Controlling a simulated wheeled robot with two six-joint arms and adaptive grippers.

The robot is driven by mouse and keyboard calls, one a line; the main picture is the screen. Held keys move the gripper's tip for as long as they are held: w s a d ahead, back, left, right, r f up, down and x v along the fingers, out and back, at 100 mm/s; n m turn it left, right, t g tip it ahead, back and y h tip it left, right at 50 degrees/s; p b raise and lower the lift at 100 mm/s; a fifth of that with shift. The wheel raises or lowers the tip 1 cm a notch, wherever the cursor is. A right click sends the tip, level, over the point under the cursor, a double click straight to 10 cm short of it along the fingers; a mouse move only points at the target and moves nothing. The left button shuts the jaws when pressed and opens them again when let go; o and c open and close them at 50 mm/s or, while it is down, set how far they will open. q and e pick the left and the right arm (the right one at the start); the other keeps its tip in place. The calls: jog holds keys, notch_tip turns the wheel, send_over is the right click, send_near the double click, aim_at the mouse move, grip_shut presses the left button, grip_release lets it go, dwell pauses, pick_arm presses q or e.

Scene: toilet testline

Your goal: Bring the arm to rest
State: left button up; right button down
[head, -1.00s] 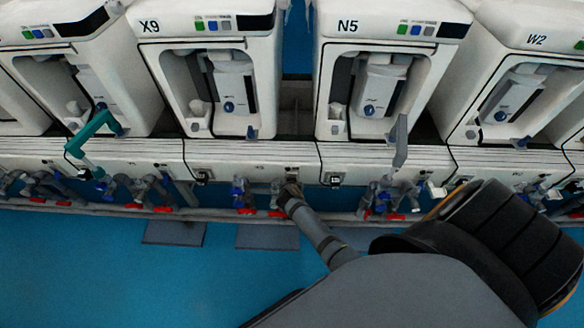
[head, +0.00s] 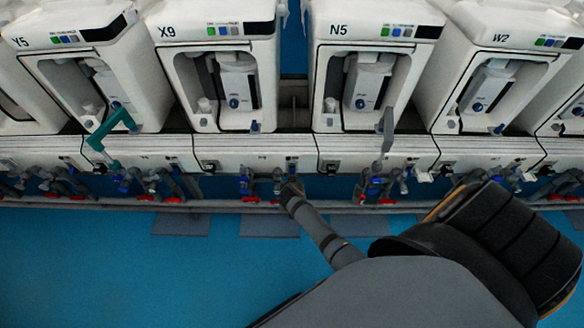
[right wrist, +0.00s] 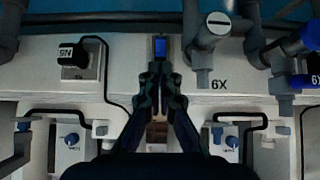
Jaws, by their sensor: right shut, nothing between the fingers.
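My right arm comes in from the lower right of the head view, and its gripper (head: 290,188) is at the front panel between the X9 and N5 units, level with the pipes. In the right wrist view the gripper (right wrist: 160,75) is shut with nothing between its fingers. Its tips point at a small blue-ended fitting (right wrist: 160,47) on the white panel; I cannot tell whether they touch it. My left gripper is not in view.
White toilet test units, among them X9 (head: 212,60) and N5 (head: 372,60), stand in a row. Pipes with blue and red valves (head: 370,192) run below. A teal handle (head: 112,128) and a grey handle (head: 387,130) stick out. The blue floor (head: 180,270) is clear.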

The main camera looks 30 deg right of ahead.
dwell(0.3)
jog(key=s+a+f+n+g+y, duration=0.3)
jog(key=s+f+n, duration=0.1)
jog(key=s+f, duration=1.4)
jog(key=s+f+n+g+y, duration=0.15)
jog(key=s+f, duration=0.25)
jog(key=s, duration=0.7)
jog(key=s+f+n+g+h, duration=0.15)
jog(key=s+f, duration=0.25)
jog(key=s, duration=0.8)
notch_tip(320, 180, up, 12)
jog(key=s+y+p, duration=0.1)
jog(key=p, duration=1.1)
jog(key=shift+d, duration=0.25)
